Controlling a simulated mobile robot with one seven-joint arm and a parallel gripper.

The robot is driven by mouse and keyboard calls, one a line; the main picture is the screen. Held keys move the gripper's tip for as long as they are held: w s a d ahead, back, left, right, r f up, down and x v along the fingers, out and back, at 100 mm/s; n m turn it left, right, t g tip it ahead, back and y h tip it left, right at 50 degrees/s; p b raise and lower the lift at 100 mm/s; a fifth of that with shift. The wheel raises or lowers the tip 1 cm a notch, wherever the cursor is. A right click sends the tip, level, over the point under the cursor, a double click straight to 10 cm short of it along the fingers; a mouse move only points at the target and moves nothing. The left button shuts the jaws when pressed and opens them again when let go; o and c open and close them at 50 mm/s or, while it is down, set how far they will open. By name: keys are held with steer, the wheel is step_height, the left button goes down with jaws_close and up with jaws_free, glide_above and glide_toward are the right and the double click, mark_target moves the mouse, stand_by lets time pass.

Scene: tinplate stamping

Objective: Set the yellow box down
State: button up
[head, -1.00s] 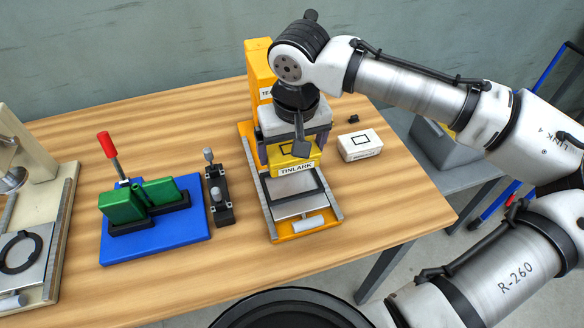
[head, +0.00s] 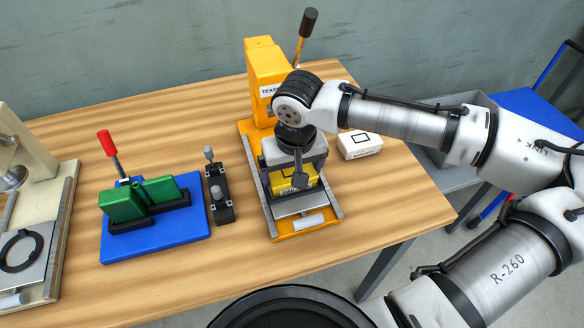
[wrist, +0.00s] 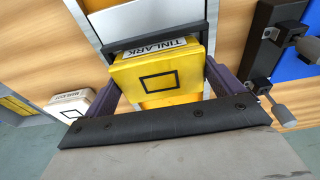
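The yellow box (head: 290,183), labelled TINLARK, sits between the two purple fingers of my gripper (wrist: 165,85). It also shows in the wrist view (wrist: 160,75), with the fingers against its sides. My gripper points down over the front of the yellow press (head: 268,75). The box is at the dark frame (wrist: 155,38) on the press's pale sliding plate (head: 298,204). Whether its underside touches the plate is hidden. In the head view my wrist covers much of the box.
A white box (head: 360,145) stands right of the press. To the left are a small black clamp (head: 222,205), a blue base (head: 170,235) with green blocks and a red-handled lever, and a beige press (head: 30,165). The front of the wooden table (head: 390,215) is clear.

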steer(key=shift+o, duration=0.4)
steer(key=shift+r, duration=0.2)
step_height(320, 180, up, 12)
steer(key=s, duration=0.1)
steer(key=shift+s+d+b, duration=0.3)
steer(key=shift+s+b, duration=0.05)
steer(key=shift+b, duration=0.1)
